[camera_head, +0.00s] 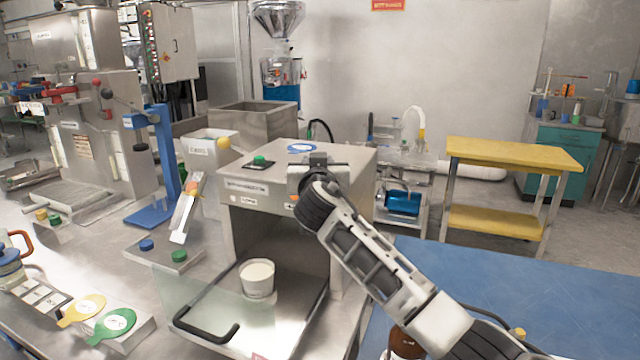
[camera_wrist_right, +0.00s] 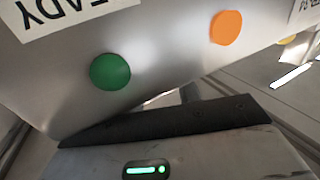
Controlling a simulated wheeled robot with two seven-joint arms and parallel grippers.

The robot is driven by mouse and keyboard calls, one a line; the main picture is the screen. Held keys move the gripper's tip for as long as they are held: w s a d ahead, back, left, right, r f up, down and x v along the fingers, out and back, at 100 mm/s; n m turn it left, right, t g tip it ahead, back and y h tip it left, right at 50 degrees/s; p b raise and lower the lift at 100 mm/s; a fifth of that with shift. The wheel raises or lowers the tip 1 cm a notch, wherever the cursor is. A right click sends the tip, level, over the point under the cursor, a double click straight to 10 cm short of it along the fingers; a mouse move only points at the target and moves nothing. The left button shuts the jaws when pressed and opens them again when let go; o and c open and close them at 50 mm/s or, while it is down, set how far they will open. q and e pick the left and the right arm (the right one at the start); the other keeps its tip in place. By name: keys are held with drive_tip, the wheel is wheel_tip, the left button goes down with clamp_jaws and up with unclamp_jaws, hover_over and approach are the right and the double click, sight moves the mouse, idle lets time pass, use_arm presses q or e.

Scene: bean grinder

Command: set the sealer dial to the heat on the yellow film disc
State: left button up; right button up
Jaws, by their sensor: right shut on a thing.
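The sealer (camera_head: 355,158) is a metal box with an open front chamber and a white cup (camera_head: 257,280) inside. My right gripper (camera_head: 305,185) is at the upper front panel of the sealer, shut on the dial, which it hides. The right wrist view shows the panel close up and upside down, with a READY label, a green disc (camera_wrist_right: 110,71) and an orange disc (camera_wrist_right: 226,27). My left gripper is not in view.
A clear door with a black handle (camera_head: 207,336) hangs open below the sealer chamber. A blue stand (camera_head: 168,170) and small blue and green buttons (camera_head: 179,256) are left of it. A blue mat (camera_head: 500,290) at right is mostly clear. A yellow-topped cart (camera_head: 515,152) stands behind.

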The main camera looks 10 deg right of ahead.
drive_tip(key=m+h+b, duration=0.1)
drive_tip(key=b, duration=0.1)
drive_tip(key=f+h+b, duration=0.1)
drive_tip(key=shift+a+m+g+h+b, duration=0.3)
drive_tip(key=shift+a+m+g+b, duration=0.05)
drive_tip(key=shift+a+m+g, duration=0.05)
drive_tip(key=shift+w+m+g+h+b, duration=0.1)
drive_tip(key=shift+m+g+h+b, duration=0.2)
drive_tip(key=shift+m+h+b, duration=0.3)
drive_tip(key=shift+r+m+g+h+b, duration=0.35)
drive_tip(key=shift+h+b, duration=0.25)
drive_tip(key=shift+h, duration=0.2)
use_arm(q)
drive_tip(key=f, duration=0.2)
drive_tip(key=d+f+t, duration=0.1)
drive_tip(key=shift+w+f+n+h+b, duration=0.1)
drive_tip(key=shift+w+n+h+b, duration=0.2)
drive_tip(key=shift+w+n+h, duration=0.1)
use_arm(e)
drive_tip(key=shift+w+a+m+g+h, duration=0.1)
drive_tip(key=shift+a+m+g+h, duration=0.05)
drive_tip(key=shift+m+g+h, duration=0.55)
drive_tip(key=shift+r+m+h, duration=0.1)
drive_tip(key=shift+m+h, duration=0.15)
drive_tip(key=shift+h, duration=0.25)
drive_tip(key=o, duration=1)
drive_tip(key=shift+c, duration=0.2)
